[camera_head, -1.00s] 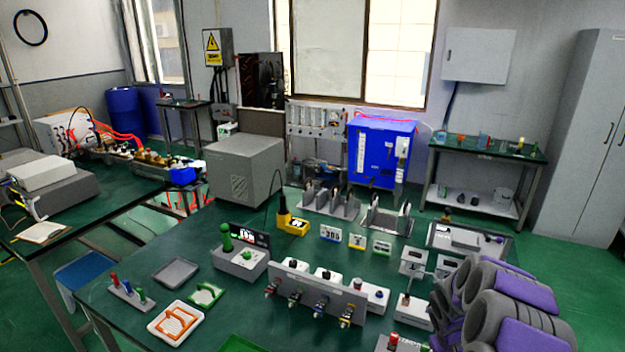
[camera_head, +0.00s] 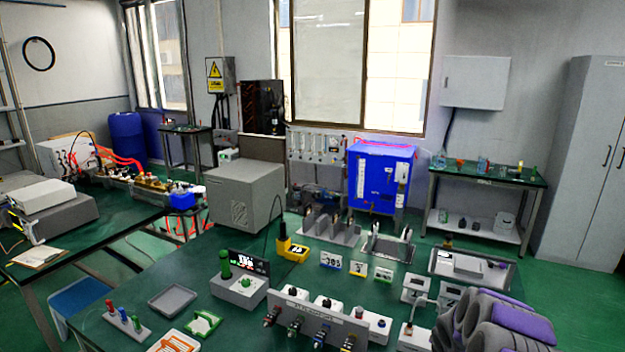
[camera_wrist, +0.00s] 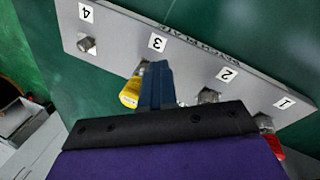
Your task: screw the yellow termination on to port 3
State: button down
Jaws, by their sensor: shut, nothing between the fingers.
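In the wrist view, a grey panel (camera_wrist: 117,30) runs across the picture with labels 4, 3, 2 and 1 from left to right. The yellow termination (camera_wrist: 131,93) is at the port under label 3 (camera_wrist: 157,41). I cannot tell whether it is threaded on or only close to it. My gripper (camera_wrist: 156,84) has its blue fingers shut and empty just right of the yellow piece. The fingers hide part of the panel near port 3. Port 4 (camera_wrist: 86,44) and port 2 (camera_wrist: 208,96) show bare metal connectors.
A red piece (camera_wrist: 275,146) is at port 1, partly hidden by my wrist. In the head view, a grey panel (camera_head: 315,322) with several connectors stands on the green bench. A grey tray (camera_head: 172,300) and a rack of coloured pieces (camera_head: 124,322) are to its left.

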jog(key=shift+w+p, duration=1.05)
jog(key=shift+p, duration=0.3)
dwell(0.3)
jog(key=shift+w+a, duration=0.15)
jog(key=shift+a, duration=0.2)
jog(key=d+p+v, duration=0.1)
jog(key=p+v, duration=0.1)
jog(key=v, duration=0.3)
jog(key=shift+r+p, duration=0.4)
jog(key=shift+r, duration=0.15)
jog(key=shift+d, duration=0.1)
jog(key=shift+s+d+f+b, duration=0.1)
jog(key=shift+s+f+b, duration=0.3)
jog(key=shift+f+b, duration=0.6)
jog(key=shift+s+d+f+b, duration=0.1)
jog(key=shift+s+f+b, duration=0.3)
jog(key=shift+f+b, duration=0.6)
jog(key=shift+s+d+f+b, duration=0.1)
jog(key=shift+s+f+b, duration=0.3)
jog(key=shift+f+b, duration=0.6)
